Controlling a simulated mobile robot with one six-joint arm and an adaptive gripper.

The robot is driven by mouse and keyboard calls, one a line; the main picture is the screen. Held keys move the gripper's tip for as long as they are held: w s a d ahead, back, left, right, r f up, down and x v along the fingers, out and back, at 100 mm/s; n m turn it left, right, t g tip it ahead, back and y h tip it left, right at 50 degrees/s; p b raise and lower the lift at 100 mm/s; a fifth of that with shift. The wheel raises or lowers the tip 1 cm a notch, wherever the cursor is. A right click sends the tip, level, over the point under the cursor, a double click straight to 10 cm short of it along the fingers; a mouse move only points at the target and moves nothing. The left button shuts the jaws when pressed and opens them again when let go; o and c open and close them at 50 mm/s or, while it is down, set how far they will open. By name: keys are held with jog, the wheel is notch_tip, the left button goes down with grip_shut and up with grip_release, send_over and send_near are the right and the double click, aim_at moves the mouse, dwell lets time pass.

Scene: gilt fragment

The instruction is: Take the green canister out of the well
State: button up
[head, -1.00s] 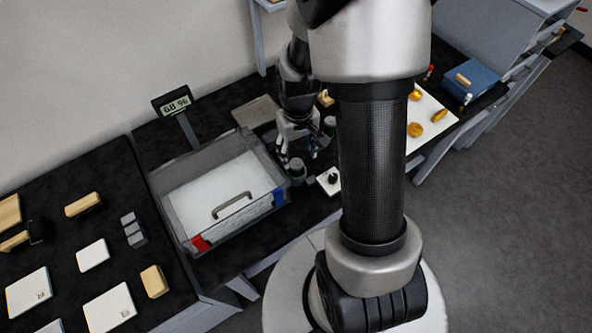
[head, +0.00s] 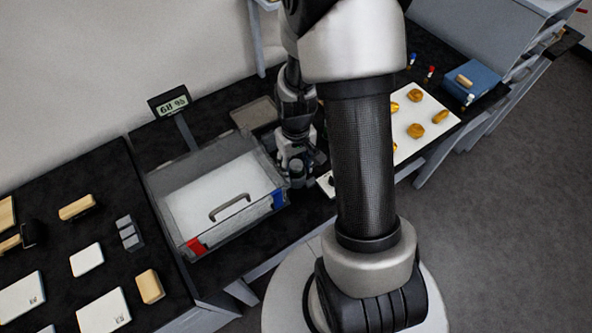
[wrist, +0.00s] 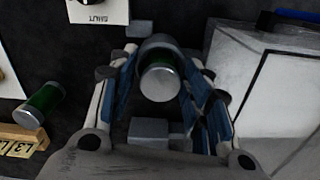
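In the wrist view a green canister (wrist: 160,82) with a silver end stands in a grey round well (wrist: 156,43). My gripper (wrist: 161,78) is open, with its blue-padded fingers on either side of the canister; a gap appears to remain at the pads. In the head view my gripper (head: 297,166) is low over the table just right of the clear bin, and it hides the well and canister there.
The clear bin (head: 160,205) with a handled white panel stands close on the left. A display on a post (head: 170,103) is behind it. A white board (head: 425,125) with amber pieces and a blue box (head: 471,84) lie to the right. A white labelled plate (wrist: 98,12) is near the well.

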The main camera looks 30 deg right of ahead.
jog(key=c, duration=0.8)
jog(key=shift+r, duration=0.15)
jog(key=shift+c, duration=0.2)
